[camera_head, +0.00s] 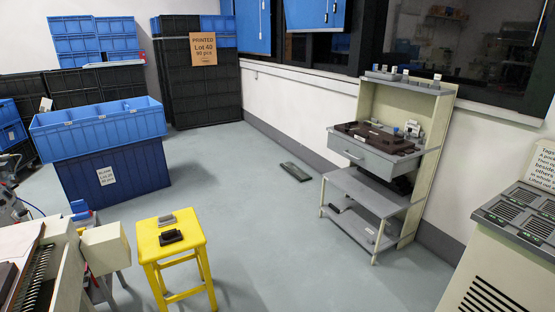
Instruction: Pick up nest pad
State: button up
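No thing in view can be named the nest pad with certainty. A flat dark grey-green piece (295,171) lies on the open floor near the wall, apart from other things. On the yellow stool (162,248) lie a black block-like piece (171,237) and a smaller grey piece (167,220). They are too small to make out in detail. My gripper is not in view.
A grey workbench (370,152) with shelves stands against the right wall. Blue crates (105,130) and stacked black crates (200,85) are at the left and back. A beige machine (100,248) is at left front, a vented cabinet (490,270) at right. The middle floor is clear.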

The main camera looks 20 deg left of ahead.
aim_at(166, 220)
jog(key=u, duration=0.8)
jog(key=i, duration=1.15)
jog(key=u, duration=0.9)
jog(key=i, duration=1.9)
jog(key=u, duration=0.1)
